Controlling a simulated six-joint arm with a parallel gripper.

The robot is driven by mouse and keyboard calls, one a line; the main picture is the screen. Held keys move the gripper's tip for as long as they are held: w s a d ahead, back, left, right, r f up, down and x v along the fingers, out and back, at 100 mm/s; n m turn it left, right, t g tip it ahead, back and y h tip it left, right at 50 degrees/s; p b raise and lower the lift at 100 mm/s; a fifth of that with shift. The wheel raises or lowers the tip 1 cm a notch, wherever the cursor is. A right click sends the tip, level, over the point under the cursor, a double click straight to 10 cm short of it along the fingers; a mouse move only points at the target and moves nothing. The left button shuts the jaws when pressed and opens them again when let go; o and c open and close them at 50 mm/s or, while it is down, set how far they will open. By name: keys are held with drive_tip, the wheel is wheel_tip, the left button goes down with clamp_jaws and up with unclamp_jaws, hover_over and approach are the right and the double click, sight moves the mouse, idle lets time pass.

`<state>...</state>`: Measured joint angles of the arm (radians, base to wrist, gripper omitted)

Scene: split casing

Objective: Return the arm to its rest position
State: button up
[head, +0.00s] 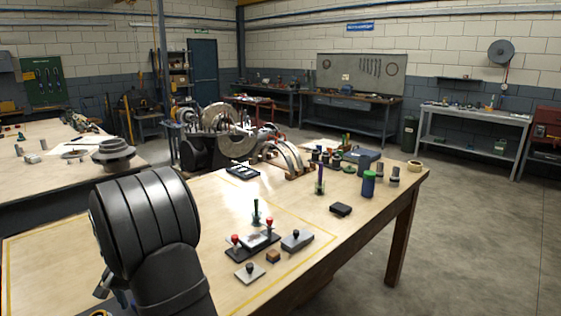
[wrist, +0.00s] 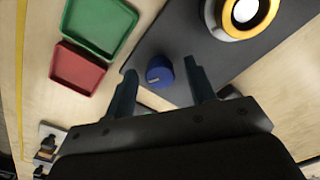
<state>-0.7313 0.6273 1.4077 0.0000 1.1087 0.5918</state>
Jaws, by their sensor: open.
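My gripper (wrist: 160,66) is open in the wrist view, its two dark fingers apart. A round blue part (wrist: 159,75) shows between the fingers over a dark grey plate (wrist: 222,40). I see no contact with it, and the height between them cannot be told. In the head view my black arm fills the lower left, and its fingers are hidden.
A green tray (wrist: 98,25) and a red tray (wrist: 77,68) lie left in the wrist view; a yellow-and-white ring (wrist: 246,14) is upper right. In the head view, a red-knobbed fixture (head: 253,246), small blocks and a green cylinder (head: 369,184) stand on the bench.

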drive_tip(key=n, duration=0.4)
drive_tip(key=shift+r, duration=0.15)
drive_tip(key=n, duration=0.4)
drive_tip(key=shift+n, duration=0.3)
drive_tip(key=n, duration=0.3)
drive_tip(key=shift+n, duration=2.4)
